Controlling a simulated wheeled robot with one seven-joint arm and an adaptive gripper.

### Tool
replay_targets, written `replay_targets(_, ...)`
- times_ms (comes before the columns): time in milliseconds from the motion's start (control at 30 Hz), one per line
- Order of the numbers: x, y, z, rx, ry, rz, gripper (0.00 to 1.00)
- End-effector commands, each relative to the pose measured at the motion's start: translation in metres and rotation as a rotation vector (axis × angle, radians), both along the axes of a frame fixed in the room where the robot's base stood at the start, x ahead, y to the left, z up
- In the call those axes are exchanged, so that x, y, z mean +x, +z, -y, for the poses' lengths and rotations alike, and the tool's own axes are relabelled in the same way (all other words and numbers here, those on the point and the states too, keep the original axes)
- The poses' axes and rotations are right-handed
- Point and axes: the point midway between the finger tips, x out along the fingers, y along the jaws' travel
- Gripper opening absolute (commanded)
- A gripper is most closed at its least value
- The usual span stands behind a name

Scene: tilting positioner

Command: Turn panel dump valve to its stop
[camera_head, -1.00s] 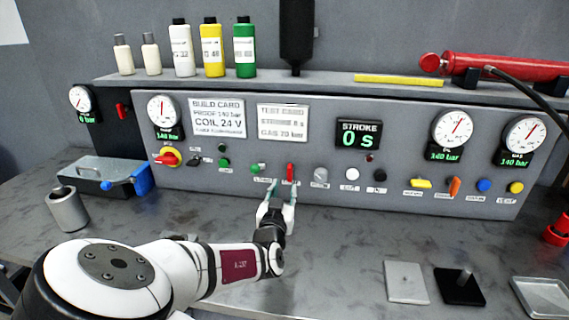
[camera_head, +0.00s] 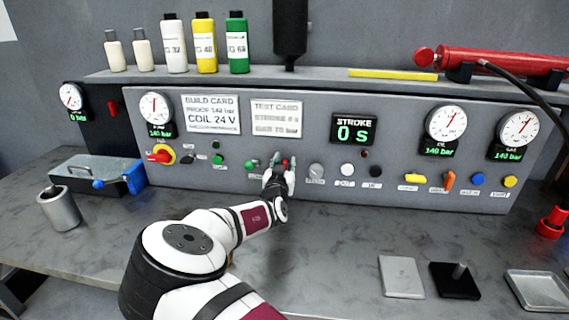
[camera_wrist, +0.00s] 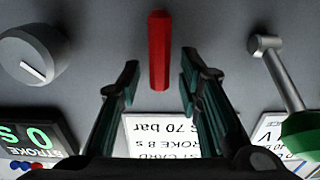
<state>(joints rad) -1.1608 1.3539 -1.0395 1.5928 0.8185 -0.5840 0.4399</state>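A red bar handle (camera_wrist: 159,50) stands on the grey panel in the wrist view, its long side running up and down in the picture. My gripper (camera_wrist: 159,82) is open, with one dark green finger on each side of the handle's near end. Gaps show on both sides, so the fingers do not grip it. In the head view my gripper (camera_head: 279,165) is at the panel and mostly hides the red handle (camera_head: 285,161). The labels under the controls are too small to read, so I cannot confirm which one is named dump valve.
A lever with a green end (camera_wrist: 300,130) and a grey knob (camera_wrist: 32,55) flank my gripper closely. The bench (camera_head: 330,235) in front is mostly clear.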

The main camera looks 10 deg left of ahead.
Motion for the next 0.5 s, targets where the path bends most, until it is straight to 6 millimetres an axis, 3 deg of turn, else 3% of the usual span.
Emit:
replay_targets(300, 0.0028, 0.0005, 0.0001, 0.0, 0.0, 0.001, 0.33)
replay_targets(433, 0.0027, 0.0005, 0.0001, 0.0, 0.0, 0.001, 0.05)
replay_targets(500, 0.0027, 0.0005, 0.0001, 0.0, 0.0, 0.001, 0.0)
